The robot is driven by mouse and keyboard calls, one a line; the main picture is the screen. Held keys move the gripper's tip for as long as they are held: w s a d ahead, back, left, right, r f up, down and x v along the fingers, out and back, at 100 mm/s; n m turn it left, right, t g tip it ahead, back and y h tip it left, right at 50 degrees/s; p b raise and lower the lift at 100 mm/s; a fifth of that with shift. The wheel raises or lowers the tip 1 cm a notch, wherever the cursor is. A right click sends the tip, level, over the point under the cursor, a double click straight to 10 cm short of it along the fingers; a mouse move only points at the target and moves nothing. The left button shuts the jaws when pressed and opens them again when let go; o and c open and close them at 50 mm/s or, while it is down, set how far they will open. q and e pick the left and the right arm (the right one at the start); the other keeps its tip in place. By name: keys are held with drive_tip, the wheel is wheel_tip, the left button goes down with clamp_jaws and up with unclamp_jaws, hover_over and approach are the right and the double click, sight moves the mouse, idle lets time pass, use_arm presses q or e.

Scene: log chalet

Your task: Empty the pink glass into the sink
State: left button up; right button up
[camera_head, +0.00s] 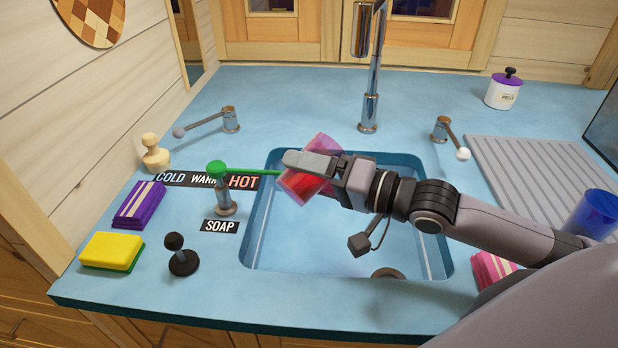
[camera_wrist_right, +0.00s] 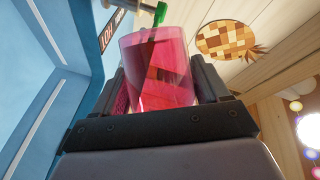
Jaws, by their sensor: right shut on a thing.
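The pink glass (camera_head: 297,188) is see-through and tilted, above the left back part of the blue sink (camera_head: 310,240). My right gripper (camera_head: 318,168) is shut around its side and holds it clear of the basin. A stronger red area shows inside the glass; I cannot tell how much liquid it holds. In the right wrist view the glass (camera_wrist_right: 157,75) sits between the two fingers of my right gripper (camera_wrist_right: 158,95). No stream of liquid shows. My left gripper is not in view.
The green-topped soap pump (camera_head: 217,170) has its spout reaching towards the glass. The tall chrome tap (camera_head: 373,95) stands behind the sink. A yellow sponge (camera_head: 112,251) and purple cloth (camera_head: 139,204) lie left.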

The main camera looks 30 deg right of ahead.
drive_tip(key=shift+f+m+b, duration=0.1)
drive_tip(key=shift+m+b, duration=0.3)
drive_tip(key=shift+b, duration=0.2)
drive_tip(key=shift+d+m+t, duration=0.1)
drive_tip(key=shift+m+t, duration=0.2)
drive_tip(key=shift+m, duration=0.2)
drive_tip(key=shift+d+f+m+y, duration=0.15)
drive_tip(key=shift+m+y, duration=0.25)
drive_tip(key=shift+m, duration=0.3)
drive_tip(key=m+t, duration=0.1)
drive_tip(key=m, duration=0.2)
drive_tip(key=shift+w+d+t, duration=0.15)
drive_tip(key=shift+d+t, duration=0.2)
drive_tip(key=shift+t, duration=0.05)
drive_tip(key=shift+r, duration=0.25)
